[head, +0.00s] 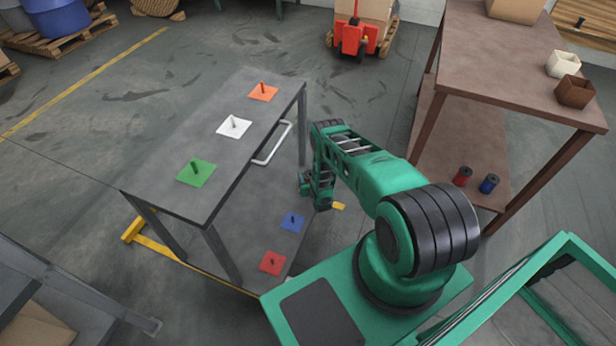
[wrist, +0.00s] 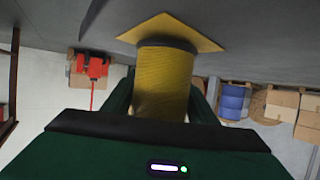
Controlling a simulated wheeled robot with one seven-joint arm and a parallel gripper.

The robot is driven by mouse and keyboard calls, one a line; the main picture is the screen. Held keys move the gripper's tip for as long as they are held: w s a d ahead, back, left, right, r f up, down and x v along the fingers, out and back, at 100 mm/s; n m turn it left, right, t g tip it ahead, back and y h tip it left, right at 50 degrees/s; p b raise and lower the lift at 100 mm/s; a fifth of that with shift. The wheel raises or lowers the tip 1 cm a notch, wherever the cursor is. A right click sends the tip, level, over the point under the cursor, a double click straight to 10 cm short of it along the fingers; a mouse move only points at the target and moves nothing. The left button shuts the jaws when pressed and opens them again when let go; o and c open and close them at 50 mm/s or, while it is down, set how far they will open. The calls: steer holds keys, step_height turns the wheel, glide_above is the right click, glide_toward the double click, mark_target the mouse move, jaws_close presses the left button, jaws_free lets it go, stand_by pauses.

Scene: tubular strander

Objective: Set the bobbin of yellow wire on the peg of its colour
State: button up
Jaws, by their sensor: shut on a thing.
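The bobbin of yellow wire (wrist: 165,80) is between the fingers of my gripper (wrist: 160,108) in the wrist view, which appears upside down. My gripper is shut on it. The bobbin's dark end flange is over a yellow square (wrist: 205,38) on a grey surface. The flange covers the middle of the square, so no peg shows there. I cannot tell whether the flange touches the square.
Blue (head: 292,221) and red (head: 271,263) peg squares lie on the lower shelf. The top shelf (head: 215,140) above carries orange, white and green ones, with a white handle (head: 272,143) at its edge. A brown table (head: 490,60) holds red and blue bobbins on its lower shelf.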

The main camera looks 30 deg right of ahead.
steer(key=shift+f, duration=0.1)
steer(key=o, duration=1.4)
steer(key=shift+s, duration=0.15)
steer(key=v, duration=1)
steer(key=shift+s+a, duration=0.15)
steer(key=shift+s, duration=0.1)
